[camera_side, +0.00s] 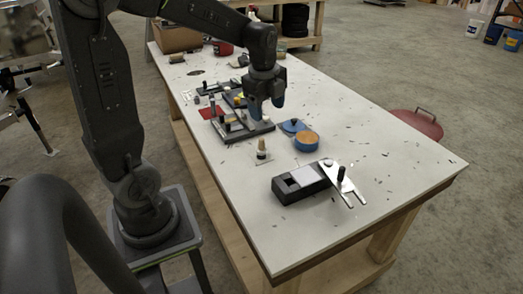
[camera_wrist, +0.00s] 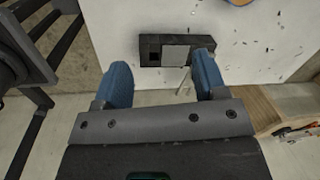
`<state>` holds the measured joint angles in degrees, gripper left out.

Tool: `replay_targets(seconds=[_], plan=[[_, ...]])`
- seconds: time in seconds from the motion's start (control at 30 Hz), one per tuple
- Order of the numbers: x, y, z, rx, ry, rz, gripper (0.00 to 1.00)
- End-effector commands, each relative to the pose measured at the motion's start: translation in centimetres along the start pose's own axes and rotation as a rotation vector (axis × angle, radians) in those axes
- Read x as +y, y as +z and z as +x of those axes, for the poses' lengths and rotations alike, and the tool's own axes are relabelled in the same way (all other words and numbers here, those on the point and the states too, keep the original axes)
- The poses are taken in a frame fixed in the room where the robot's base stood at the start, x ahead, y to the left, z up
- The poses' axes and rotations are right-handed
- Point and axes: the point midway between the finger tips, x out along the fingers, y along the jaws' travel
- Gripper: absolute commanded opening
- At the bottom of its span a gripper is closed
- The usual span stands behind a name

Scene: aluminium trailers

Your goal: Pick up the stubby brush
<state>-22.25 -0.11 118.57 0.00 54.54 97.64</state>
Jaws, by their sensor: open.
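A small upright piece with a tan top and dark lower part, which looks like the stubby brush (camera_side: 262,148), stands on the table in the side view. It is too small there to make out its bristles. I cannot make it out in the wrist view. My gripper (camera_side: 266,106) is above the table, behind the brush in the side view and apart from it. In the wrist view my gripper (camera_wrist: 163,80) has its two blue fingers spread wide, with nothing held between them.
A black block with a pale top (camera_side: 302,181) and a metal bracket (camera_side: 344,184) lie towards the near end. A blue tin with tan contents (camera_side: 306,141) and its blue lid (camera_side: 292,126) lie right of the brush. A grey fixture (camera_side: 232,128) sits below my gripper.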

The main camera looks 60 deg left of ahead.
Motion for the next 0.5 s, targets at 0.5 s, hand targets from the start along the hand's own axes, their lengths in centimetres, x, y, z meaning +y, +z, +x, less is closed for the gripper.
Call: replay_targets(seconds=[0.5], plan=[[-2.9, 5.4, 7.0, 0.046, 0.120, 0.453, 0.65]])
